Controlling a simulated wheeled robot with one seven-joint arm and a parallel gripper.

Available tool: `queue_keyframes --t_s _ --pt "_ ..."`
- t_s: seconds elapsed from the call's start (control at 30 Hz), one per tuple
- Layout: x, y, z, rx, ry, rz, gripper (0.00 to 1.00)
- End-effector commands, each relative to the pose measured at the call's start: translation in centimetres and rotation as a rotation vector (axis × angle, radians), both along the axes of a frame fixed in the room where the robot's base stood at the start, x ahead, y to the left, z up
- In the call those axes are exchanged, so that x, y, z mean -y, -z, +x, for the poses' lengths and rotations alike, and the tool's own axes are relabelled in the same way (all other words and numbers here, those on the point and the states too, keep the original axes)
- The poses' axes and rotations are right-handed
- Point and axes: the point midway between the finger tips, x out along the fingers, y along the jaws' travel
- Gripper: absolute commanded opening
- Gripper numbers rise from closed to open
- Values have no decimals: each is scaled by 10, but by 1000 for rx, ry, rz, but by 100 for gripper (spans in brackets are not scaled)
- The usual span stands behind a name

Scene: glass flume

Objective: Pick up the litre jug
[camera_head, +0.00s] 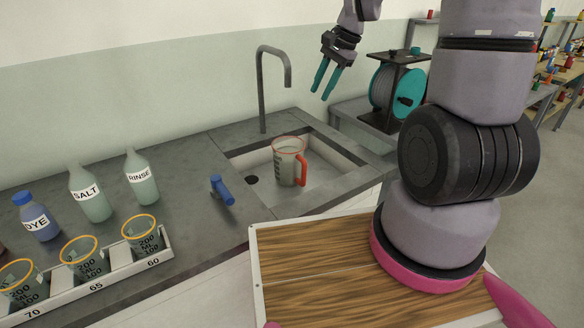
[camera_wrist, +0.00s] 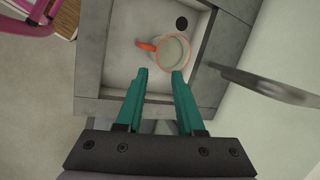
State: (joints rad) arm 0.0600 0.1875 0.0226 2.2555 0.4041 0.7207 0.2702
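The litre jug (camera_head: 287,161) is a clear jug with an orange-red rim and handle and dark markings on its side. It stands upright in the sink basin, its handle on the right side in the head view. It also shows from above in the wrist view (camera_wrist: 174,50), with its handle to the left. My gripper (camera_head: 326,82) has teal fingers and hangs above the sink's back right, apart from the jug. In the wrist view its fingers (camera_wrist: 162,74) are spread with nothing between them; the jug lies beyond the tips.
A tall grey tap (camera_head: 262,85) rises behind the sink (camera_head: 330,153). A blue-handled tool (camera_head: 221,190) lies on the counter to the left. SALT (camera_head: 88,194), RINSE (camera_head: 141,180) and DYE (camera_head: 38,220) bottles stand behind a rack (camera_head: 110,266) of beakers. A teal reel (camera_head: 398,90) stands at right.

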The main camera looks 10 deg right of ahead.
Motion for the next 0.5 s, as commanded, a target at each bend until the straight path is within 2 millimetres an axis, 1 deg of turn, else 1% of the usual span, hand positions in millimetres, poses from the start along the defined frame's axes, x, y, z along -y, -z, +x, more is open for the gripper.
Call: queue_keyframes --t_s 0.03,0.07,0.1,0.17,0.2,0.3,0.4,0.5 --pt "0 27 7 -54 39 16 37" --pt "0 41 11 -81 63 25 37" --pt "0 60 15 -115 96 36 37" --pt "0 87 20 -164 144 49 37" --pt "0 105 22 -196 174 56 37" --pt "1 144 24 -262 240 70 37" --pt "1 173 23 -311 290 77 37" --pt "1 191 22 -340 323 82 37"
